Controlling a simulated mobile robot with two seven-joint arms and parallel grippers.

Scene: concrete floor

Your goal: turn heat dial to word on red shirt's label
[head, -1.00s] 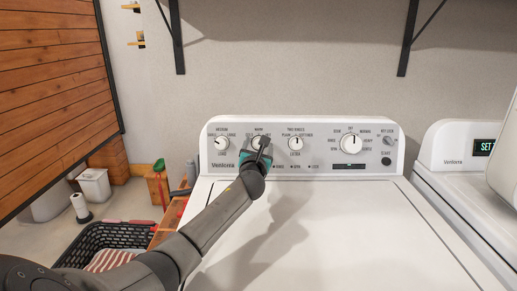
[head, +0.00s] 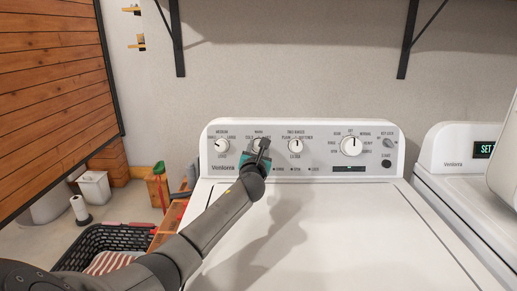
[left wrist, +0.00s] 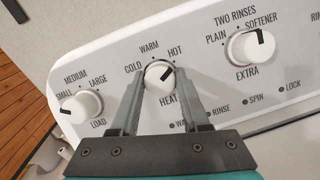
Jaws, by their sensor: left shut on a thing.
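The heat dial (left wrist: 157,78) is a white round knob with a black mark, on the washer's control panel (left wrist: 215,75). COLD, WARM and HOT are printed around it. In the head view the gripper (head: 262,150) partly covers the dial. A red-and-white striped cloth (head: 106,263) lies in a basket at lower left; no label on it is visible. My right gripper is not in view.
The load dial (left wrist: 82,105) and rinse dial (left wrist: 250,46) flank the heat dial closely. A larger cycle dial (head: 351,146) is farther right. The black basket (head: 88,240) stands left of the white washer (head: 340,235). A second machine (head: 455,185) stands at right.

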